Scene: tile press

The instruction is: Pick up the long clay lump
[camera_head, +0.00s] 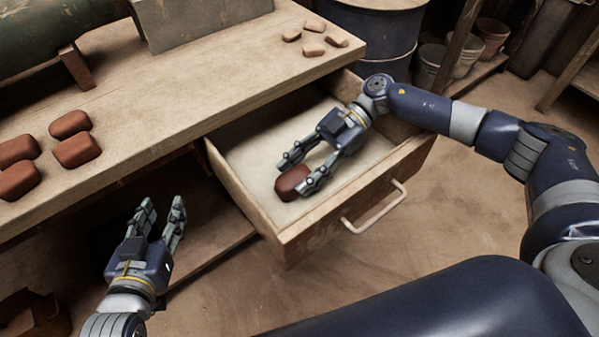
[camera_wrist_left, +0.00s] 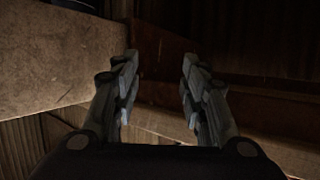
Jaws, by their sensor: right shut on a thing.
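A reddish-brown clay lump (camera_head: 291,181) is in the open drawer, near its front left corner. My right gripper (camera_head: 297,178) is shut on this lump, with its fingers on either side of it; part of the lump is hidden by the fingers. Several other clay lumps (camera_head: 74,149) lie on the left part of the bench top. I cannot tell for sure which lump is the long one. My left gripper (camera_head: 161,207) is open and empty, in front of the bench; its spread fingers also show in the left wrist view (camera_wrist_left: 158,85).
The open drawer (camera_head: 246,200) sticks out from the bench (camera_head: 190,92), with a metal handle (camera_head: 374,208) on its front. Several small clay pieces (camera_head: 313,48) lie at the bench's far end. A dark drum (camera_head: 372,40) and pots (camera_head: 487,35) stand behind.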

